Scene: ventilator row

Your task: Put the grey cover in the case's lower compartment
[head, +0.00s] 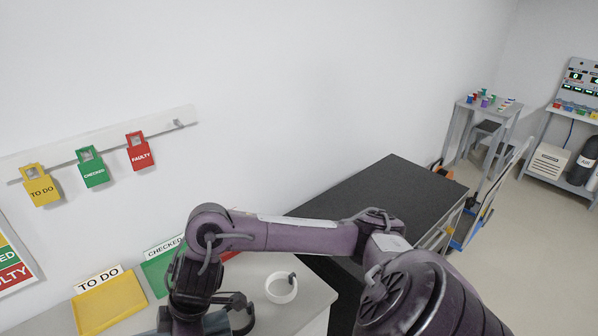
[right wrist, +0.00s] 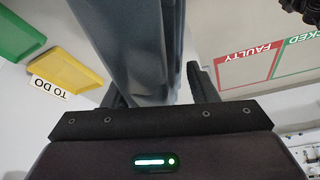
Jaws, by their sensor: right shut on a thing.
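A long smooth blue-grey piece, which looks like the grey cover (right wrist: 140,45), stands between the fingers of my right gripper (right wrist: 157,88) in the right wrist view. The gripper is shut on it. In the head view my right arm reaches across from the right, with its dark wrist over the light counter at the bottom. A blue-grey part of the held piece (head: 216,323) shows below that wrist; the rest is hidden or cut off by the frame. I cannot make out the case or its lower compartment in either view. My left gripper is not in view.
A yellow TO DO tray (head: 108,303) and a green CHECKED tray (head: 160,268) stand by the wall, left of my wrist. A white ring (head: 281,289) lies on the counter to its right. A dark-topped table (head: 395,190) stands beyond my arm. Tags hang on a wall rail (head: 100,142).

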